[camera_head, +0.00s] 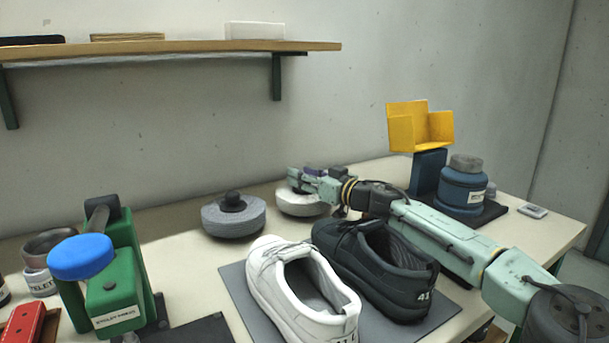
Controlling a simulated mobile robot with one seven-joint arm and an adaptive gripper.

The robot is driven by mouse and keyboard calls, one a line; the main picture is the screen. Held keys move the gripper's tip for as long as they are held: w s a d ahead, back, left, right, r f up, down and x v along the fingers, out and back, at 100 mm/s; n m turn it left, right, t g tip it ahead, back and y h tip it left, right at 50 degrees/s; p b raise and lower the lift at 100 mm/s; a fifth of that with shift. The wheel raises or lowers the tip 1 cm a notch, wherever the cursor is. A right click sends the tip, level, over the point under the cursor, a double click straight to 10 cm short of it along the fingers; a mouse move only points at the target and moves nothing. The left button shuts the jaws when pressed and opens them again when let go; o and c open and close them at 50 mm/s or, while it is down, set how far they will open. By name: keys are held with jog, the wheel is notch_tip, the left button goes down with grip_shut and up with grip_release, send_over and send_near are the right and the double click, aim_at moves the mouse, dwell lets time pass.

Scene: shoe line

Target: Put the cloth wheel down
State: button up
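A pale, round wheel (298,205), which looks like the cloth wheel, is at the back of the table, right of a grey wheel. My gripper (304,181) is directly over it, at its top, and hides much of its upper side. The fingers are too small and overlapped to show whether they grip it. I cannot tell whether its underside rests fully on the table. The grey wheel (233,219) with a dark knob lies flat to the left, apart from my gripper.
A white shoe (290,290) and a dark shoe (372,272) stand on a grey mat (240,288) in front. A green press (118,290) with a blue pad is left. A blue jar (461,190) and a yellow holder (420,128) are right. Bare table (185,262) lies front-left of the grey wheel.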

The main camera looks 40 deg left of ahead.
jog(key=shift+o, duration=0.6)
jog(key=s+d+b, duration=0.1)
jog(key=d, duration=1.1)
jog(key=shift+s+b, duration=0.25)
jog(key=shift+b, duration=0.1)
jog(key=shift+r, duration=0.2)
